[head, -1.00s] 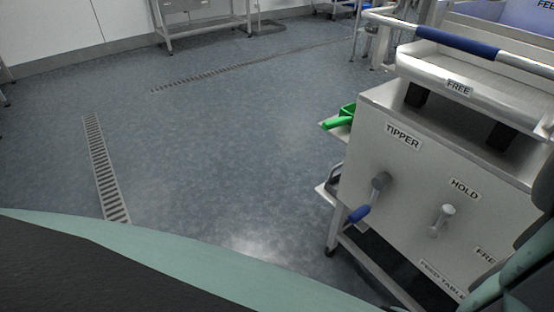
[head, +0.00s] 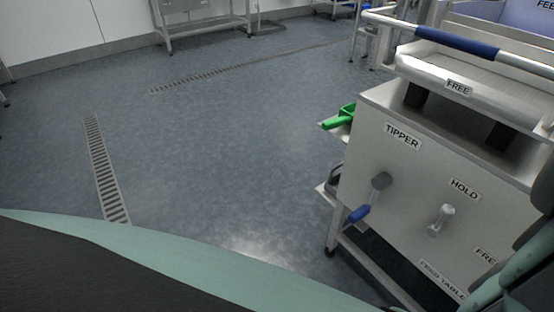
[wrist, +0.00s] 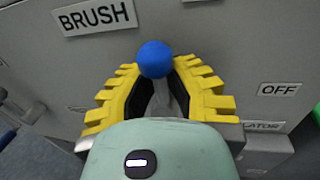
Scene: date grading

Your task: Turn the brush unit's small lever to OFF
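The brush unit's small lever, with a round blue knob (wrist: 155,58), shows in the wrist view below the BRUSH label (wrist: 95,16). My gripper (wrist: 155,68) has yellow ridged fingers with dark inner pads, one on each side of the lever. The fingertips close in on the knob and appear to touch it. A grey shaft shows between the fingers below the knob. The OFF label (wrist: 279,89) is on the grey panel to the right, apart from the knob. Any mark behind the gripper is hidden. The head view does not show the lever or my gripper.
In the head view, the feed table unit (head: 410,150) stands at the right, with a blue-handled tipper lever (head: 370,198) and a HOLD lever (head: 441,219). A green scoop (head: 340,117) sticks out beside it. The floor (head: 230,150) to the left is open, with drain grates.

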